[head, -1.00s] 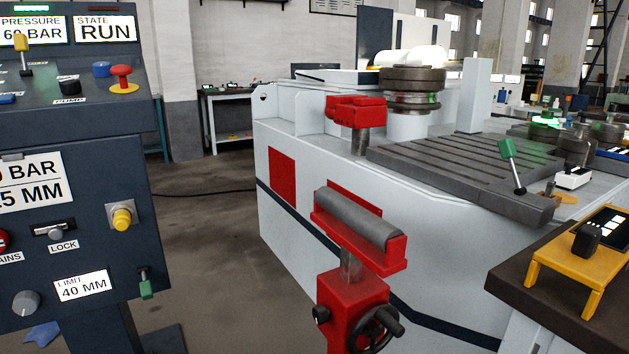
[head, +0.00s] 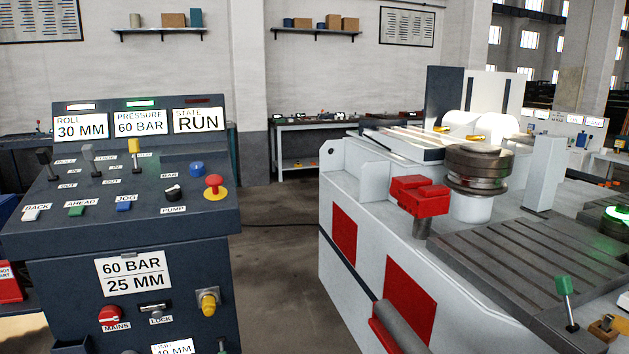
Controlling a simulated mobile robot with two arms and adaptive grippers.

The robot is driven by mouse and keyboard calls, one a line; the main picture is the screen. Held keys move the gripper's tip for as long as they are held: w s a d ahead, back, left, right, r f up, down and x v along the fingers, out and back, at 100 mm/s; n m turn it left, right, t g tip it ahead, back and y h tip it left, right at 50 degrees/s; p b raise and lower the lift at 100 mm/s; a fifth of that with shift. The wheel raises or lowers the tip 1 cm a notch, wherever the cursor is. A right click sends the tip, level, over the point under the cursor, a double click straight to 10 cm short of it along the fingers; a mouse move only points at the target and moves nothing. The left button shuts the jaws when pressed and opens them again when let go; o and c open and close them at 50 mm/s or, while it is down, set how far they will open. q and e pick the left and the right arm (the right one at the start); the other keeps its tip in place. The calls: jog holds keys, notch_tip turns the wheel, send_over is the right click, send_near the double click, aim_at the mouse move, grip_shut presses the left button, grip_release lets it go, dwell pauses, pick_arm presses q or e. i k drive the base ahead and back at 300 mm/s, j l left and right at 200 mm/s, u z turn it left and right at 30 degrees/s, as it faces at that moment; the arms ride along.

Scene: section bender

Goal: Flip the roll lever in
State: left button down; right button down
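The dark control console (head: 225,225) stands at the left in the head view. Its sloped top carries a black lever (head: 44,158), a grey lever (head: 88,153) and a yellow lever (head: 135,147) in a row, all standing up. Small IN and OUT labels lie beside levers, but the names above them are too small to read surely, so I cannot tell which is the roll lever. The roll display (head: 82,126) reads 30 MM. Neither of my grippers is in view.
A red mushroom button (head: 214,182), black pump knob (head: 173,192) and blue knob (head: 197,168) sit right of the levers. Push buttons line the console's front edge. The bending machine (head: 350,235) stands at the right, with a floor gap (head: 275,260) between.

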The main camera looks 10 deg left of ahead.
aim_at(43, 155)
jog(key=j+z, duration=0.2)
jog(key=j, duration=1.2)
jog(key=j+z, duration=0.2)
jog(key=j, duration=0.35)
jog(key=i+j+z, duration=0.2)
jog(key=j, duration=0.4)
jog(key=k+j+z, duration=0.2)
jog(key=j, duration=0.3)
jog(key=j+z, duration=0.2)
jog(key=j, duration=0.4)
jog(key=k+j+z, duration=0.2)
jog(key=j, duration=0.35)
jog(key=j+z, duration=0.2)
jog(key=j, duration=0.35)
jog(key=k+j+z, duration=0.2)
jog(key=j, duration=0.3)
jog(key=k+j+z, duration=0.2)
jog(key=j, duration=0.25)
jog(key=j+z, duration=0.1)
jog(key=j, duration=0.65)
jog(key=j+z, duration=0.1)
jog(key=j, duration=0.6)
jog(key=k, duration=0.05)
